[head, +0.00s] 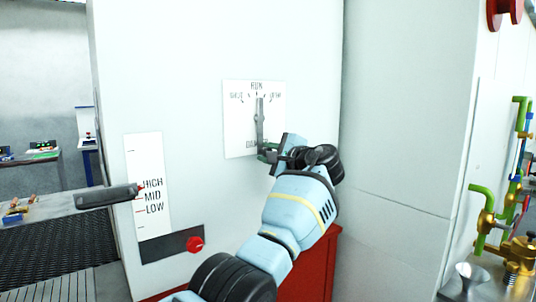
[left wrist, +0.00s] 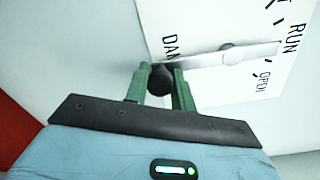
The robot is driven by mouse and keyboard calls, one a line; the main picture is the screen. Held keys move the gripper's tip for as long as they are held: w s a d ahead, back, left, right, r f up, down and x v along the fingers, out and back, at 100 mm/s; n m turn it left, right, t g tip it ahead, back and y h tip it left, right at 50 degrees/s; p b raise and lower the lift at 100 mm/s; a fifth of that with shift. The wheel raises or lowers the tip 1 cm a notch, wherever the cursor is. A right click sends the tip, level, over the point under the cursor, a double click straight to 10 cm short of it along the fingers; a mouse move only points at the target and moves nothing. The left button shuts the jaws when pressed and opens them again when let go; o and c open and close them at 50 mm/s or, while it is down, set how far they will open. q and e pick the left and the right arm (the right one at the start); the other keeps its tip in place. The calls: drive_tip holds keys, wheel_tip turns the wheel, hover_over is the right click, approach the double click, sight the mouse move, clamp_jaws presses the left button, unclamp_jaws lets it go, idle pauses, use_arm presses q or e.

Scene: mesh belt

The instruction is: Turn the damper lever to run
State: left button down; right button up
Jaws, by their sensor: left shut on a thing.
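The damper lever (head: 259,118) is a grey bar on a white plate (head: 234,140) marked RUN at the top, with one mark on each side. Its upper end points almost straight up, close to RUN. Its lower end hangs near the plate's bottom, over the DAMPER lettering. My left gripper (head: 268,153) is at that lower end. In the left wrist view the green fingers of my left gripper (left wrist: 159,75) are shut on the lever's dark knob (left wrist: 158,82), one on each side. The lever bar (left wrist: 205,56) runs from there across the plate. My right gripper is not in view.
A HIGH/MID/LOW panel (head: 146,172) with a dark protruding handle (head: 105,196) is at lower left, above a red knob (head: 195,244). A dark mesh belt (head: 50,245) lies further left. Coloured pipes and brass valves (head: 487,222) stand at right.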

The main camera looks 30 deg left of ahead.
use_arm(q)
drive_tip(key=c, duration=1.5)
unclamp_jaws()
drive_tip(key=shift+o, duration=0.2)
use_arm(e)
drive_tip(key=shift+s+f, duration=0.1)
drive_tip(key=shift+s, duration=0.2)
use_arm(q)
drive_tip(key=v, duration=0.8)
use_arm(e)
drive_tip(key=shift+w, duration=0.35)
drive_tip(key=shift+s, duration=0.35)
